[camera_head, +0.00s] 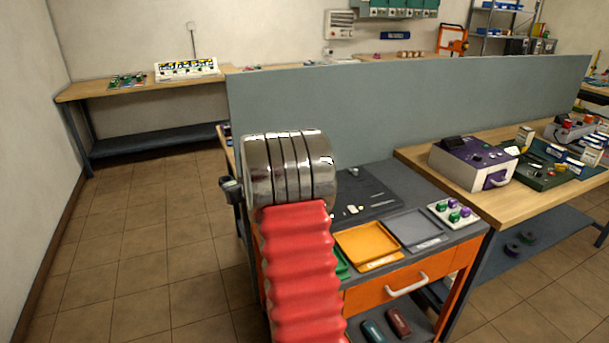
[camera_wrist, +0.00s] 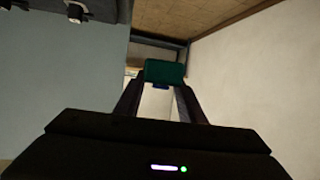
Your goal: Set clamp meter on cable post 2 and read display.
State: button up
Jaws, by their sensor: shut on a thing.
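In the wrist view, my gripper (camera_wrist: 162,87) has its two dark fingers closed in on a small teal-green block-shaped thing (camera_wrist: 165,71) with a dark blue part under it. I cannot tell from its shape whether this is the clamp meter; no display shows on it. In the head view, my red, ribbed arm hides most of the gripper area, and a small dark part (camera_head: 231,190) shows left of it. I cannot make out cable post 2 or any post number in either view.
A grey partition (camera_head: 400,105) stands behind the orange-fronted cart, which holds a yellow tray (camera_head: 368,246) and a grey tray (camera_head: 414,230). A purple-and-white device (camera_head: 472,163) stands on the right bench. A back-left bench (camera_head: 108,91) lines the wall. The left floor is clear.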

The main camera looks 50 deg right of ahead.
jog(key=s+d+m+h, duration=0.1)
jog(key=s+d, duration=0.3)
jog(key=d, duration=0.3)
jog(key=s+d+h, duration=0.1)
jog(key=s+d, duration=0.3)
jog(key=d, duration=0.4)
jog(key=s+d+f+m+g, duration=0.1)
jog(key=s+d, duration=0.3)
jog(key=d, duration=0.3)
jog(key=shift+s+d+m+h, duration=0.3)
jog(key=shift+d+h, duration=0.1)
jog(key=shift+f, duration=0.2)
jog(key=shift+f, duration=2.7)
jog(key=shift+s, duration=0.15)
jog(key=shift+f, duration=0.55)
